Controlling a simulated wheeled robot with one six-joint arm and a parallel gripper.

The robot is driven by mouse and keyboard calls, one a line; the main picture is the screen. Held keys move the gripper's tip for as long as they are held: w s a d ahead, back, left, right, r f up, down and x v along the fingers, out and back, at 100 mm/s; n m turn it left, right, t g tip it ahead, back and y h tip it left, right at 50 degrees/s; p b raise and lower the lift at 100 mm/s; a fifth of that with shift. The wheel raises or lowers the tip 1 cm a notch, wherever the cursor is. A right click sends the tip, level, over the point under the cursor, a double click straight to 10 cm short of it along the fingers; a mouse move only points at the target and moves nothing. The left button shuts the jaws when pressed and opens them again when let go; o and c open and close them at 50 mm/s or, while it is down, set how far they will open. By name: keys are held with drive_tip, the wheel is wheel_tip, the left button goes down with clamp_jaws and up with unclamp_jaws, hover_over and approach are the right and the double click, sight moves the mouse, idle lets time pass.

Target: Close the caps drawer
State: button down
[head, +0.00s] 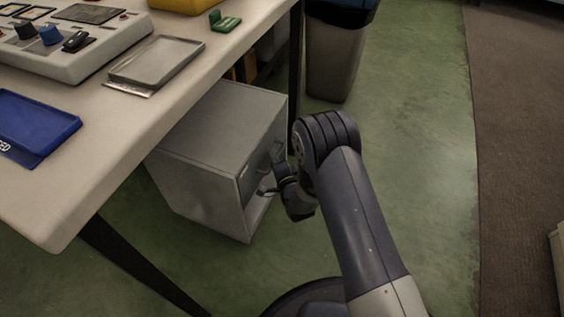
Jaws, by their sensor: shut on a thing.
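A grey metal cabinet (205,140) stands on the floor under the table, its front facing right toward my arm. The caps drawer (247,184) is at that front; its face is seen at a steep angle and partly hidden by my gripper. How far it stands open I cannot tell. My gripper (268,190) is at the drawer front, shut on what looks like the drawer's handle. The handle itself is mostly hidden by the fingers and wrist.
The table (120,125) overhangs the cabinet, with a blue tray (38,122), a metal tray (157,62) and a control box (75,40) on top. A dark table leg (296,75) and a bin (335,60) stand behind. Green floor to the right is clear.

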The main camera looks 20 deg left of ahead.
drive_tip(key=shift+a, duration=0.15)
drive_tip(key=c, duration=1.8)
unclamp_jaws()
drive_tip(key=shift+o, duration=0.2)
drive_tip(key=p+v, duration=0.3)
drive_tip(key=v, duration=0.7)
drive_tip(key=shift+s+d+p, duration=0.25)
drive_tip(key=shift+s+p, duration=0.05)
drive_tip(key=b+x, duration=0.3)
drive_tip(key=x, duration=0.7)
drive_tip(key=shift+w+f+b, duration=0.1)
drive_tip(key=shift+b, duration=0.3)
drive_tip(key=shift+w, duration=0.3)
drive_tip(key=shift+s+d, duration=0.15)
drive_tip(key=shift+d, duration=0.65)
drive_tip(key=shift+s+d, duration=0.1)
drive_tip(key=shift+d, duration=0.7)
